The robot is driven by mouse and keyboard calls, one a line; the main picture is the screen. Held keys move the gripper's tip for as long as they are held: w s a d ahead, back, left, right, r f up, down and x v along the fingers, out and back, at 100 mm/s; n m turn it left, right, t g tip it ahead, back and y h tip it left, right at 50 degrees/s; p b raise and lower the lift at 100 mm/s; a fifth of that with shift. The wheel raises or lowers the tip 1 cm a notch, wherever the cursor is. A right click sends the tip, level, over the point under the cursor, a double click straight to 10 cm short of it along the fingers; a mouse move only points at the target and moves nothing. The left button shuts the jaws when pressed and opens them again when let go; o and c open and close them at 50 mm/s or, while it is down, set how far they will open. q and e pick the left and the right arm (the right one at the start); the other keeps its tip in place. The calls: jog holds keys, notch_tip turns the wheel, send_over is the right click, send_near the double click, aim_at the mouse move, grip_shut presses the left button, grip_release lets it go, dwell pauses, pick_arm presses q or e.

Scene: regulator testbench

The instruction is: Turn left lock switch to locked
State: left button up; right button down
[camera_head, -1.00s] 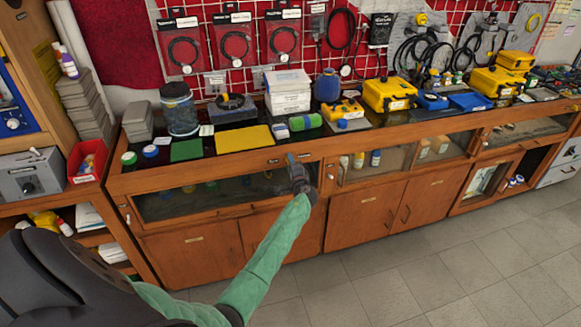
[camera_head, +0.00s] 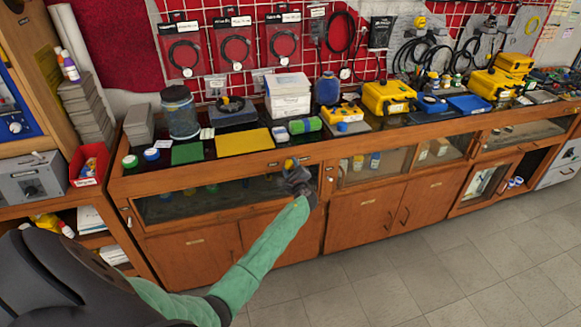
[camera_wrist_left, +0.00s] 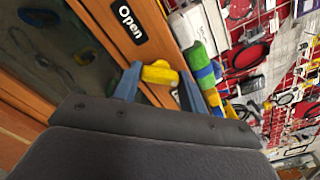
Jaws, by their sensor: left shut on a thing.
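The yellow lock switch (camera_wrist_left: 160,73) sits on the wooden front rail of the counter. My left gripper (camera_head: 291,164) is at this rail, with its two blue fingers on either side of the switch, shut on it. In the left wrist view the gripper (camera_wrist_left: 158,88) shows with the switch across between its fingers. A black "Open" label (camera_wrist_left: 130,20) is on the wood beside the switch. A second dark label near the right finger is mostly hidden. In the head view only a small yellow part of the switch shows. My right gripper is not in view.
The counter top above the rail holds a yellow mat (camera_head: 243,141), a green roll (camera_head: 306,124) and yellow cases (camera_head: 388,97). Glass display fronts (camera_head: 215,199) lie below the rail. The grey tiled floor (camera_head: 400,270) in front is clear.

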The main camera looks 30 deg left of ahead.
pick_arm(q)
jog(key=shift+f, duration=0.1)
jog(key=shift+m, duration=0.3)
jog(key=o, duration=1)
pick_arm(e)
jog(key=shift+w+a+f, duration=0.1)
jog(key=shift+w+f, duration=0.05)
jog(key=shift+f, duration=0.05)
pick_arm(q)
jog(key=shift+s+d, duration=0.1)
jog(key=shift+b+v, duration=1.3)
jog(key=shift+v, duration=2.5)
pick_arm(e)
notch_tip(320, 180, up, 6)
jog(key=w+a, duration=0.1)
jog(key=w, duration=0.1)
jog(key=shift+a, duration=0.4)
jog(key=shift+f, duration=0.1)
